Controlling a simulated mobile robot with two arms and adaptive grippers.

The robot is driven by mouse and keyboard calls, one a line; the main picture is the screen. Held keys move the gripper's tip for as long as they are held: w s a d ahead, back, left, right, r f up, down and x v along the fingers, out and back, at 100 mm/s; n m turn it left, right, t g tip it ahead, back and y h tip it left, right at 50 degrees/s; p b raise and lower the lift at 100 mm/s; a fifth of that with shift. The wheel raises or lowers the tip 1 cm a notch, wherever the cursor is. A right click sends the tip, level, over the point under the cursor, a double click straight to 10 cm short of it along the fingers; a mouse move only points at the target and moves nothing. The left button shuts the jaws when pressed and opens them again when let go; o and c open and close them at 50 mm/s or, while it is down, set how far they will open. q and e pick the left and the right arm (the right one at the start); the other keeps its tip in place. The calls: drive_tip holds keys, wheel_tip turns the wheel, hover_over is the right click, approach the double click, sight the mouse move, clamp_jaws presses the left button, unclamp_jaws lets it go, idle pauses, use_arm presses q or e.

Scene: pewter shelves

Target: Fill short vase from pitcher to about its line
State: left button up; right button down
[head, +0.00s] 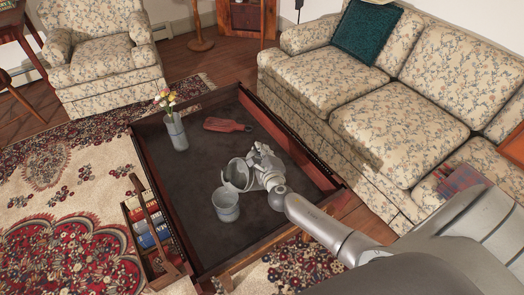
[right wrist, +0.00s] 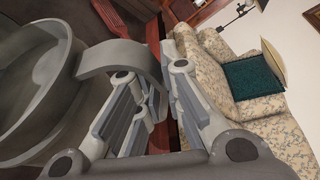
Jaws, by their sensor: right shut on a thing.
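The grey pitcher (head: 237,175) is beside and just behind the short vase, its mouth seeming tipped toward the lower left. My right gripper (head: 262,168) is shut on the pitcher's handle. In the right wrist view the pitcher (right wrist: 42,112) fills the left side, and its curved handle (right wrist: 118,58) runs between the fingers of the gripper (right wrist: 150,95). The short grey vase (head: 226,208) stands upright on the dark table top. I cannot make out its line, its water level or any stream. My left gripper is not in view.
A taller grey vase with flowers (head: 176,132) and a red-brown paddle-like item (head: 227,125) are farther back on the table (head: 200,240), which has raised wooden edges. A book rack (head: 150,232) stands at its left, a sofa (head: 390,120) at its right.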

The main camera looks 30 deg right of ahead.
sight(254, 150)
drive_tip(key=shift+n+t+h, duration=0.3)
drive_tip(key=shift+n, duration=0.6)
drive_tip(key=shift+a+r+p, duration=1.35)
drive_tip(key=shift+r, duration=0.2)
idle(5.5)
